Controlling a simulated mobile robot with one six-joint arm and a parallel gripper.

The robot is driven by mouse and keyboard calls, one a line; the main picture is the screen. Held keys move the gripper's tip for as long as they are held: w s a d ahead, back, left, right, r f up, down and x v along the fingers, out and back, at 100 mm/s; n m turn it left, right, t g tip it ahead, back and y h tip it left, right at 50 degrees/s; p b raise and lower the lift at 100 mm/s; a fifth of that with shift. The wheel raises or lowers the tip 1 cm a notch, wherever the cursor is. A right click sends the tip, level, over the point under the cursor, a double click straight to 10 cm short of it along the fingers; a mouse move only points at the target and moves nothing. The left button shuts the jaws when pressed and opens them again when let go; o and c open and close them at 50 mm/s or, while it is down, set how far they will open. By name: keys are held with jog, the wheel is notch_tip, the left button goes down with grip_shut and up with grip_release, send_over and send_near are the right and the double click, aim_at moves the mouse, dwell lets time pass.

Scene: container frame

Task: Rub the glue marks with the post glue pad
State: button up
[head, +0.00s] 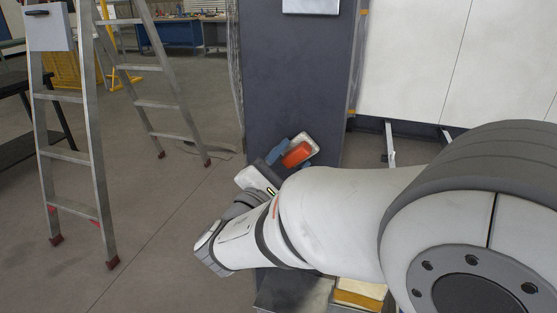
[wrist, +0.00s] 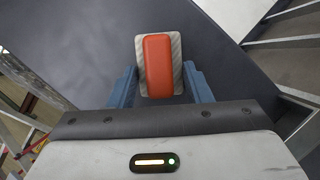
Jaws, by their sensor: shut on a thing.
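The post glue pad, with an orange-red block on a pale grey base, is held between the blue fingers of my gripper (wrist: 160,88). In the wrist view the pad (wrist: 158,66) sits in front of the dark grey post face (wrist: 90,60). In the head view the pad (head: 297,154) is at the post (head: 297,80), low on its front. My gripper (head: 291,150) is shut on it, one finger on each side. I cannot tell whether the pad touches the post. I see no glue marks; the pad and my arm hide part of the post.
A stepladder (head: 98,150) stands at the left. White panels (head: 450,60) are to the right of the post. A metal box top (head: 295,292) and a yellow-edged item (head: 358,292) lie low in front, partly behind my arm. Open floor (head: 150,230) lies left of the post.

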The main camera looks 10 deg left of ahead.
aim_at(325, 144)
jog(key=shift+s+d+b, duration=0.15)
jog(key=shift+d+b, duration=0.2)
jog(key=shift+d, duration=2.15)
jog(key=shift+r+p, duration=0.6)
jog(key=shift+r, duration=0.25)
jog(key=shift+a, duration=1.85)
jog(key=a, duration=0.4)
jog(key=shift+w+a, duration=0.15)
jog(key=shift+w, duration=0.15)
jog(key=shift+s+a+b, duration=0.2)
jog(key=shift+s+b, duration=0.25)
jog(key=shift+s, duration=2.5)
jog(key=shift+s, duration=0.15)
jog(key=shift+s+a, duration=0.15)
jog(key=shift+s, duration=1.25)
